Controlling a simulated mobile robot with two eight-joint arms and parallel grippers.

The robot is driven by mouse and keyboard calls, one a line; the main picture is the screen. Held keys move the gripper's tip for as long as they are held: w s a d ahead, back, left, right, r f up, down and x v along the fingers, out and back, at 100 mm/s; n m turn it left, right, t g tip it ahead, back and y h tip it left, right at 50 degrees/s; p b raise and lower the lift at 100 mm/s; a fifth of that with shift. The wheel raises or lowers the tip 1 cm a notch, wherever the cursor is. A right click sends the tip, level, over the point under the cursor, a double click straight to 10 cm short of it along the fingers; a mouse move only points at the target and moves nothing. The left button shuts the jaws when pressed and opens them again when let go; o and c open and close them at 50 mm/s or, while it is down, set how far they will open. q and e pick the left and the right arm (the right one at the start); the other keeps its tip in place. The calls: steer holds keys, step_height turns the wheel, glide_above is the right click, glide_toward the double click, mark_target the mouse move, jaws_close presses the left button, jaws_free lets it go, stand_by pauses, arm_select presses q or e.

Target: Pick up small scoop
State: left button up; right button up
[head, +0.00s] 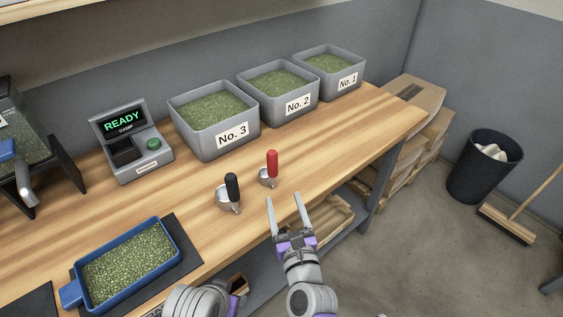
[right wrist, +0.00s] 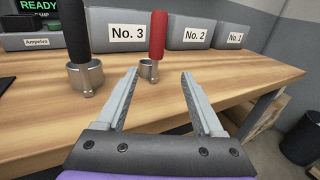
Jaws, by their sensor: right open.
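The small scoop (head: 272,164) has a red upright handle and a small metal cup; it stands on the wooden bench near its front edge. A larger scoop (head: 232,187) with a black handle stands to its left. My right gripper (head: 284,199) is open and empty, just in front of the small scoop and a little to its right. In the right wrist view the small scoop (right wrist: 157,36) shows beyond the open fingers (right wrist: 160,75), its cup near the left fingertip, and the larger scoop (right wrist: 77,35) stands at the left. My left gripper is not seen.
Grey bins No. 3 (head: 213,140), No. 2 (head: 289,115) and No. 1 (head: 345,89) line the back of the bench. A scale reading READY (head: 130,148) stands left of them. A blue tray of green beans (head: 68,295) lies front left. Bench right of the scoops is clear.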

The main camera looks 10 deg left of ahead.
mark_target(274, 174)
steer(key=shift+w+a, duration=0.15)
steer(key=shift+w, duration=0.15)
steer(key=x, duration=0.5)
steer(key=shift+s+a+r, duration=0.1)
steer(key=shift+a, duration=0.05)
steer(key=x, duration=0.5)
steer(key=shift+a+r+b, duration=0.2)
steer(key=shift+a+b, duration=0.05)
steer(key=shift+b, duration=0.1)
jaws_close()
